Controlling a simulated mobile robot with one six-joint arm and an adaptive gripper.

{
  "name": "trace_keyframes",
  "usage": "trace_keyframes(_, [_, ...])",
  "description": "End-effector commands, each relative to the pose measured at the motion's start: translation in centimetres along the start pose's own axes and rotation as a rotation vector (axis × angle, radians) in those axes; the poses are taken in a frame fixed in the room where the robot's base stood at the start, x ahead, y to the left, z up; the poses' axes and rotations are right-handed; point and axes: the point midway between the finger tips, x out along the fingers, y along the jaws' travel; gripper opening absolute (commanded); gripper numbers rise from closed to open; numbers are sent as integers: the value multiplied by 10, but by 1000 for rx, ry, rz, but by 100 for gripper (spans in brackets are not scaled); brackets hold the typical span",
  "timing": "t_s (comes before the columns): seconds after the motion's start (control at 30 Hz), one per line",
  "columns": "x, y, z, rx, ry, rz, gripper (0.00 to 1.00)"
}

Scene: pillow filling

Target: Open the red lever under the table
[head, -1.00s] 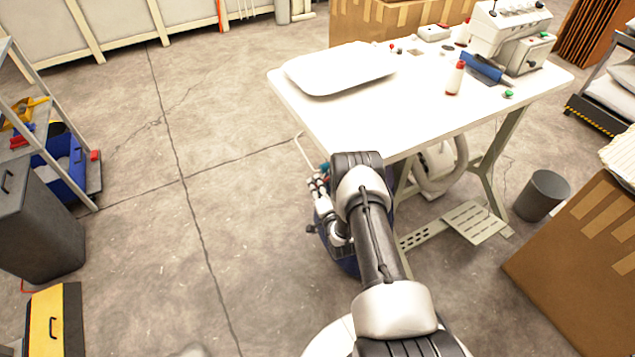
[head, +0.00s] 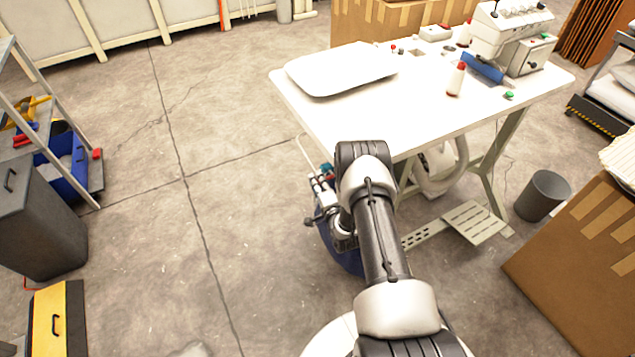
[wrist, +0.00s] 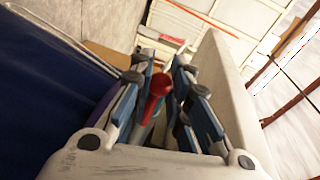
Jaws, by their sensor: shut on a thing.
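The red lever (wrist: 158,86) shows in the wrist view between the two blue-padded fingers of my gripper (wrist: 163,75). The fingers are closed in on it from both sides. In the head view, the lever is hidden, and my gripper is mostly hidden behind my arm at the near left side of the white table (head: 440,112). Part of a blue body (head: 345,262) shows below my wrist, beside the table, and a large dark blue surface (wrist: 50,105) fills the left of the wrist view.
A grey bin (head: 542,195) and a cardboard box (head: 585,265) stand to the right. A shelf with a blue crate (head: 68,168) is at the left. The floor between is open.

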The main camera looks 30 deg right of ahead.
Motion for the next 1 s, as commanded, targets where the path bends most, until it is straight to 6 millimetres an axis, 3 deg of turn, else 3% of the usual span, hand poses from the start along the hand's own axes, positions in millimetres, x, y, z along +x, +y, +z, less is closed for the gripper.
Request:
trace_keyframes(0.07, [0, -1, 0, 1, 0, -2, 0])
trace_keyframes(0.1, [0, -1, 0, 1, 0, -2, 18])
trace_keyframes(0.43, [0, 0, 0, -1, 0, -1, 39])
trace_keyframes(0.77, [-2, 0, 0, -1, 0, 0, 39])
trace_keyframes(0.87, [-10, 1, 0, -1, 0, 2, 39])
trace_keyframes(1.0, [-36, 1, -1, 2, 2, 5, 39])
